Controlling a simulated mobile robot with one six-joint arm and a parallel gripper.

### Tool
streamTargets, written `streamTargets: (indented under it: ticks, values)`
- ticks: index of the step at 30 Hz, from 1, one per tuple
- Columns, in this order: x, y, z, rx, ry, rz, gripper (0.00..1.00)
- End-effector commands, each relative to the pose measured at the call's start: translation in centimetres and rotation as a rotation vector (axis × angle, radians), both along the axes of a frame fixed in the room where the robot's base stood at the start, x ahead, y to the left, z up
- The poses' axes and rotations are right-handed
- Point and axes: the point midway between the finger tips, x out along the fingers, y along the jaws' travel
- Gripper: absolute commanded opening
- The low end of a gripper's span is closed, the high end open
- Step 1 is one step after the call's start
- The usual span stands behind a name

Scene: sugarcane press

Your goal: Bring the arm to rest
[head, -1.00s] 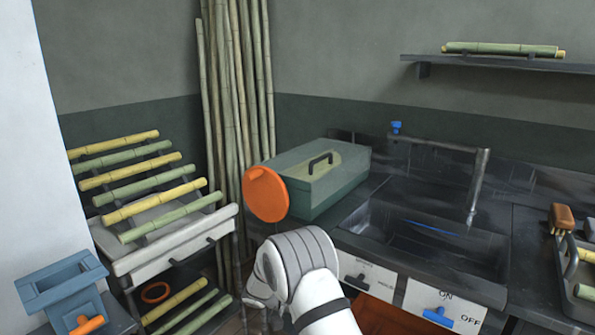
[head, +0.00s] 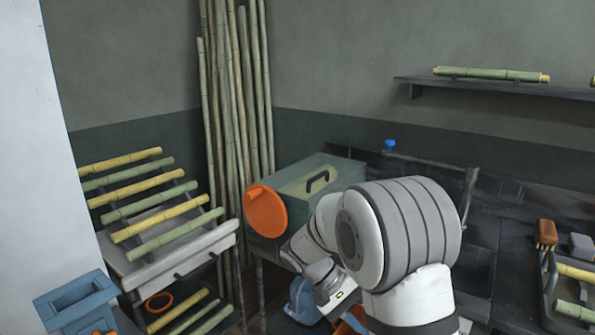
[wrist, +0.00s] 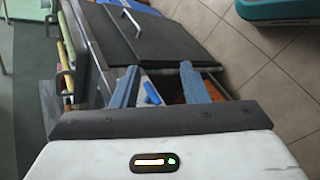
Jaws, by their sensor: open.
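My arm is white with grey bands and fills the lower middle of the head view. My gripper (head: 303,301) hangs low in front of the counter, with its blue fingers partly cut off by the arm. In the wrist view my gripper (wrist: 158,76) shows two blue fingers spread apart with nothing held between them. A blue lever (wrist: 151,93) shows beyond and between the fingers, apart from them as far as I can tell.
A green box (head: 320,192) with an orange round lid (head: 265,211) stands on the counter behind my arm. A rack of cane pieces (head: 136,173) stands at left, with a blue press-like block (head: 75,302) below.

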Motion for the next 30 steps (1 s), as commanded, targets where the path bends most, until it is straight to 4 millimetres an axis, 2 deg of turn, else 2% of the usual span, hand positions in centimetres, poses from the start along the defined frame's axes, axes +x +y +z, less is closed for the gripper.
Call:
streamTargets:
  ticks: [1,3,15,22,30]
  values:
    - [-1.3,-0.5,2.6,0.067,-0.021,-0.009,0.40]
    - [-2.9,-0.9,4.4,0.164,-0.048,-0.014,0.40]
    - [-11.4,-0.8,13.3,0.629,-0.329,0.029,0.40]
    - [-14.4,0.0,16.7,0.782,-0.530,0.086,0.40]
    - [-15.4,0.1,17.5,0.829,-0.622,0.117,0.40]
